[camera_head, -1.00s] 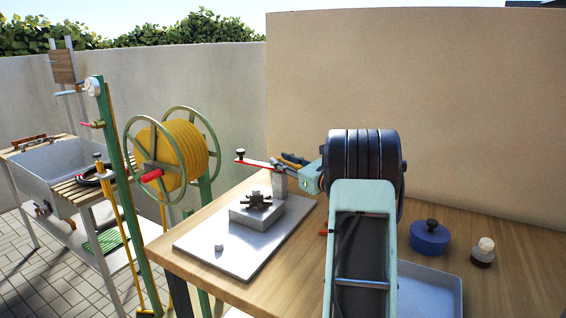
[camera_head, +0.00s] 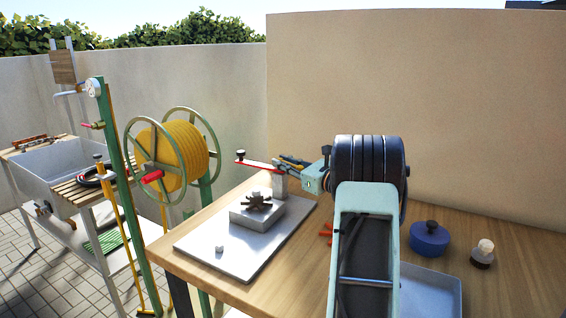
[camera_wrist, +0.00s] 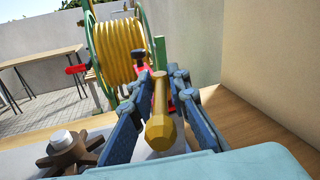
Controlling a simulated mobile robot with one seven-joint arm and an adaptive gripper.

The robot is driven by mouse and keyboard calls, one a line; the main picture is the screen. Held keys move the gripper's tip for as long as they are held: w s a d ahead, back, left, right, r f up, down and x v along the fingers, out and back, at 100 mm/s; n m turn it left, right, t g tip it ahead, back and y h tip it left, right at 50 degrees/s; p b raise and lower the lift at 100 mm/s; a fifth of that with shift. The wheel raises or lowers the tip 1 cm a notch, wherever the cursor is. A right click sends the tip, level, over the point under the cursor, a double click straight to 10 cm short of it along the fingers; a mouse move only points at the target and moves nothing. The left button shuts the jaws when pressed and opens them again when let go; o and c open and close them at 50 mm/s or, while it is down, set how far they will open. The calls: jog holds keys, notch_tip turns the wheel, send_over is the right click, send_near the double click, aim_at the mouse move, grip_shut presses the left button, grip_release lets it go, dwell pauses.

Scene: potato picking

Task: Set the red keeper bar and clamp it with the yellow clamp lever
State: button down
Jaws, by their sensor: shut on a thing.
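The red keeper bar (camera_head: 258,163) with its black knob lies across the top of a grey post (camera_head: 280,184) at the back of a pale plate (camera_head: 200,242). In the wrist view the black knob (camera_wrist: 138,55) and red parts show beyond and below the fingers. The yellow clamp lever (camera_wrist: 160,128) points towards the wrist camera between the two blue-grey fingers. My gripper (camera_wrist: 162,78) is shut on the yellow clamp lever. In the head view my gripper (camera_head: 292,163) is beside the post, and the lever is hard to make out there.
A grey block with a dark star-shaped knob (camera_head: 257,201) stands on the plate, close to my left finger in the wrist view. A blue lidded pot (camera_head: 429,239), a small bottle (camera_head: 483,254) and a tray (camera_head: 430,292) are on the right. A yellow hose reel (camera_head: 172,157) stands behind left.

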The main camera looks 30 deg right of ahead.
jog(key=shift+d+r+n+g+y+p, duration=0.1)
jog(key=shift+d+n+g+y+p, duration=0.2)
jog(key=shift+n+y+p, duration=0.45)
jog(key=shift+d+n+g+y+p, duration=0.1)
jog(key=shift+n+g+y+p, duration=0.35)
jog(key=shift+y, duration=0.6)
jog(key=shift+n+g+y+p, duration=0.45)
jog(key=shift+n+y, duration=0.25)
jog(key=shift+y, duration=0.1)
jog(key=shift+w+n+g+y+p, duration=0.15)
jog(key=shift+n+g+y+p, duration=0.8)
jog(key=shift+y, duration=0.25)
jog(key=c, duration=2)
grip_release()
jog(key=v, duration=1.2)
jog(key=shift+c, duration=0.5)
